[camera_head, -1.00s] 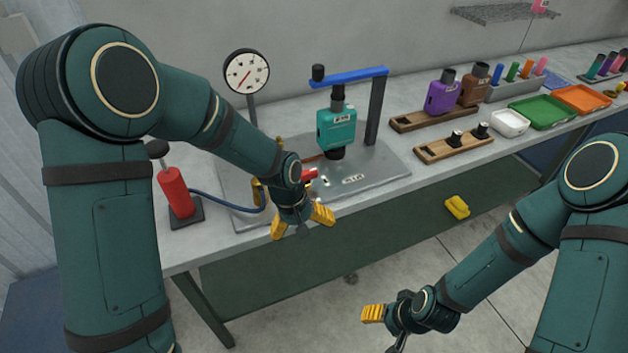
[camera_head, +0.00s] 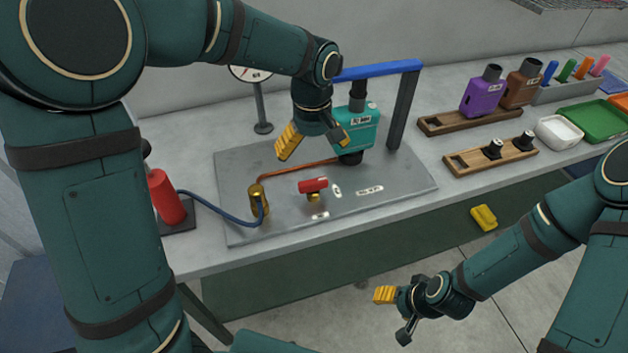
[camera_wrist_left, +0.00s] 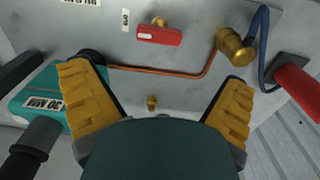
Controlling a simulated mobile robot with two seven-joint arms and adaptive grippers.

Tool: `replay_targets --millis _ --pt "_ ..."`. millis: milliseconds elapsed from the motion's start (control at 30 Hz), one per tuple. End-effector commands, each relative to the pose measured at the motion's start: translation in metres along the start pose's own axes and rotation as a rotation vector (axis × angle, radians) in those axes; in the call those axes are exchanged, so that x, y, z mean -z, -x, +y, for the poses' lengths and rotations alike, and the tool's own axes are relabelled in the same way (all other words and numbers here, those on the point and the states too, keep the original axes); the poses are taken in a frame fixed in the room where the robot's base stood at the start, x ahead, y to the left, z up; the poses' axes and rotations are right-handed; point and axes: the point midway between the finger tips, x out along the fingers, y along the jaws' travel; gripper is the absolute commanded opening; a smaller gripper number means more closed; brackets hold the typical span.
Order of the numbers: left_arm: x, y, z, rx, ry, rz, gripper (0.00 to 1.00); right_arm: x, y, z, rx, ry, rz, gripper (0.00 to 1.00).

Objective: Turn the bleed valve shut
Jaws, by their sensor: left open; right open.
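The bleed valve has a red handle (camera_head: 313,185) on a small brass body, standing on the grey metal plate (camera_head: 400,186). In the left wrist view the red handle (camera_wrist_left: 160,36) lies crosswise near the top, with a small label beside it. My right gripper (camera_head: 393,315) is open and empty, low in front of the bench.
A brass fitting (camera_head: 258,203) joins a copper tube and a blue hose to the red pump (camera_head: 166,197). A gauge (camera_head: 262,126) stands behind. A blue clamp bar (camera_head: 378,70) on a dark post rises over the muffler. Wooden racks (camera_head: 490,157) are at right.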

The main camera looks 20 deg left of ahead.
Motion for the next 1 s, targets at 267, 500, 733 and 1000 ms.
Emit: replay_targets --millis 267,500,733,1000 --pt "-0.001 -0.060 -0.001 0.004 0.000 -0.003 1.00 0.002 -0.016 0.006 0.000 0.001 0.008 0.60" --pt "0.000 -0.097 0.000 0.003 0.000 -0.003 1.00 0.003 -0.024 0.009 -0.001 0.001 0.013 0.60" --pt "0.000 -0.111 0.000 0.000 0.000 0.000 1.00 0.004 -0.027 0.010 -0.001 0.002 0.015 0.60" --pt "0.000 -0.111 0.000 0.000 0.000 0.000 1.00 0.004 -0.026 0.010 -0.001 0.002 0.015 0.60"
